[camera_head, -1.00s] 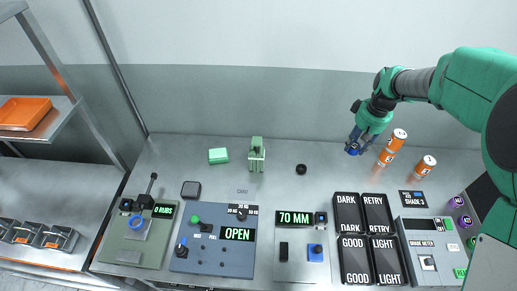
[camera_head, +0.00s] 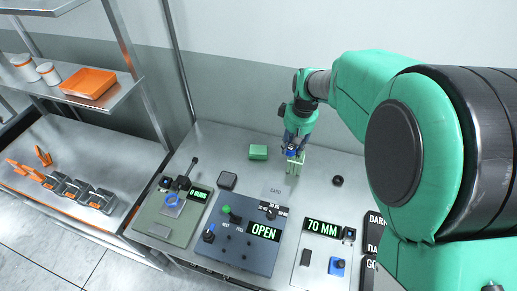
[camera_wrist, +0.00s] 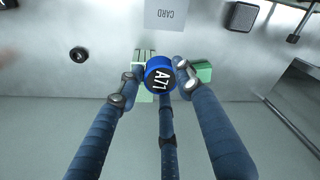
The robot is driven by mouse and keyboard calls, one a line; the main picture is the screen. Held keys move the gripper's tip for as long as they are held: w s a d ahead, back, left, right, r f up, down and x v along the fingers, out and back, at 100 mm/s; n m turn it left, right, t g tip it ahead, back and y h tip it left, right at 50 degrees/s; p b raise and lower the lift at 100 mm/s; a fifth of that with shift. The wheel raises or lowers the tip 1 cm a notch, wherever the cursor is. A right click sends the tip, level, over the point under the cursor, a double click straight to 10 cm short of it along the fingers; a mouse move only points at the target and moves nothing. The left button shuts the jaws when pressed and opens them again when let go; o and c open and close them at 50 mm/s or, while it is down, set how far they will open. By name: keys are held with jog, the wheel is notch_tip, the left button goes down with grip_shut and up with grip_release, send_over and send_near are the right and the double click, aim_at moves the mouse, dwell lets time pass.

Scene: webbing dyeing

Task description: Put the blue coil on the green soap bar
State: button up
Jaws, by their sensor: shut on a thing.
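My gripper (camera_head: 293,146) is shut on the blue coil (camera_head: 291,153), a small round piece. In the wrist view, the coil (camera_wrist: 159,74) shows a black face marked A71 between my fingertips (camera_wrist: 158,76). The green soap bar (camera_head: 258,152) lies on the table to the left of my gripper. In the wrist view, the bar (camera_wrist: 203,71) is at the right, partly hidden behind a fingertip. The coil appears in front of a pale green upright block (camera_head: 298,164); I cannot tell whether they touch.
A black round piece (camera_head: 337,181) lies right of the green block, and a dark square block (camera_head: 228,180) lies left. Control panels (camera_head: 232,244) fill the table's front. A shelf with an orange tray (camera_head: 88,83) stands at the left.

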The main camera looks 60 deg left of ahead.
jog(key=s+a+n, duration=0.2)
jog(key=s+a, duration=0.2)
jog(key=s, duration=0.5)
notch_tip(320, 180, down, 12)
jog(key=shift+r, duration=0.15)
jog(key=shift+w+a, duration=0.1)
jog(key=shift+a, duration=0.05)
send_over(258, 148)
jog(key=shift+w+d+f, duration=0.1)
jog(key=shift+d+f, duration=0.2)
jog(key=shift+f, duration=0.4)
jog(key=shift+f, duration=1.8)
jog(key=shift+f, duration=0.1)
